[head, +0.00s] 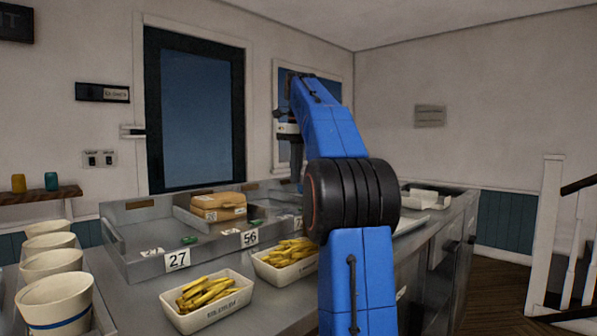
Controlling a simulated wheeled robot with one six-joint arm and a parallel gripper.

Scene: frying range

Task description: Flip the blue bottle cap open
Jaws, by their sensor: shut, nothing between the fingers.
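I cannot make out a blue bottle or its cap in the head view; my arm covers part of the counter's middle. My gripper (297,178) points down at the far end of my blue arm, over the back of the steel counter. It is small and dark here, looks shut, and no object shows in it.
Two white trays of fries (207,298) (288,262) stand on the counter front. Behind them is a steel bin unit (150,268) with labels 27 and 56 and a tan box (218,207). Several white tubs (55,305) line the left. A shelf (40,196) holds yellow and teal jars.

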